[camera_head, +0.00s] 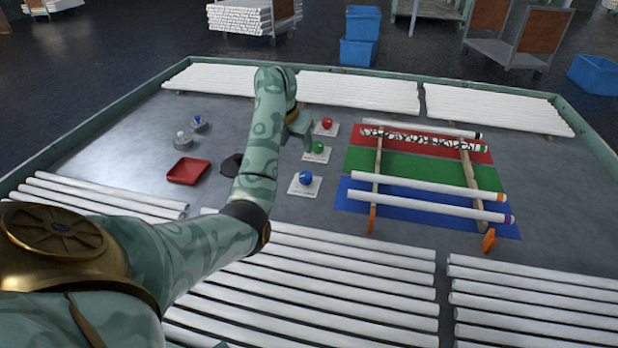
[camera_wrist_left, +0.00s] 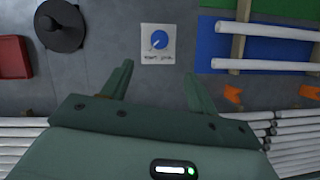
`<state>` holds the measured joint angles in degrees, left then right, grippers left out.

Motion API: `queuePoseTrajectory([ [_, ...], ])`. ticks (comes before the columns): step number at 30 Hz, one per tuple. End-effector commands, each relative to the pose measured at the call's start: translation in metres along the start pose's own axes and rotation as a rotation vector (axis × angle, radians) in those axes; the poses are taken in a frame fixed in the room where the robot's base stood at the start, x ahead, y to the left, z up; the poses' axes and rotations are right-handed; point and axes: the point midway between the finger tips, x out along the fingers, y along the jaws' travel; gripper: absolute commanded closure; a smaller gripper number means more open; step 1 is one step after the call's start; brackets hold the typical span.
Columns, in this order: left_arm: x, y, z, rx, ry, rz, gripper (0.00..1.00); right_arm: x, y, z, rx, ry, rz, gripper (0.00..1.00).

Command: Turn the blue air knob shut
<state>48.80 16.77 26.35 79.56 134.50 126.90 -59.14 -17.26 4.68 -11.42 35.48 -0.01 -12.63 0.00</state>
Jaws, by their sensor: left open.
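The blue knob (camera_head: 305,178) sits on a white square plate at the near end of a row of three. In the left wrist view the blue knob (camera_wrist_left: 159,40) shows from above as a round blue dial with a white pointer mark, and small lettering, too small to read, is below it. My left gripper (camera_head: 303,130) is in the air over the row of knobs. In the left wrist view my left gripper (camera_wrist_left: 158,75) is open and empty, with the knob ahead of and between its fingers, apart from them. My right gripper is not in view.
A green knob (camera_head: 317,147) and a red knob (camera_head: 326,123) stand farther back. A black round object (camera_head: 231,165) and a red tray (camera_head: 188,171) lie left. Tubes rest on wooden rails (camera_head: 376,185) over coloured mats at right. White tubes (camera_head: 330,275) line the near side.

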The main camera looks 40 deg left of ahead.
Motion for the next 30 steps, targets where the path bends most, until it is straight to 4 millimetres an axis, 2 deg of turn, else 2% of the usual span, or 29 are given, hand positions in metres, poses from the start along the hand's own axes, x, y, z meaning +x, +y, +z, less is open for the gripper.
queuePoseTrajectory([
  [5, 0.029, 0.0, -0.002, 0.001, 0.004, 0.0, 0.41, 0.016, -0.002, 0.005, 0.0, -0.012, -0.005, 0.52],
  [12, 0.094, 0.0, -0.003, 0.0, 0.007, 0.001, 0.41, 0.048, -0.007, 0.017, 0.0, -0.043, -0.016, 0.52],
  [18, 0.137, 0.0, -0.002, 0.001, 0.005, 0.001, 0.41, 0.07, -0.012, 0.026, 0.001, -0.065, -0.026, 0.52],
  [24, 0.158, 0.0, -0.001, 0.001, 0.002, 0.001, 0.41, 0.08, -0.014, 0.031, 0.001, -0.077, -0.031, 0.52],
  [30, 0.16, 0.0, 0.001, -0.001, -0.002, 0.0, 0.41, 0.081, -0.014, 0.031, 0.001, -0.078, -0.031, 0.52],
])
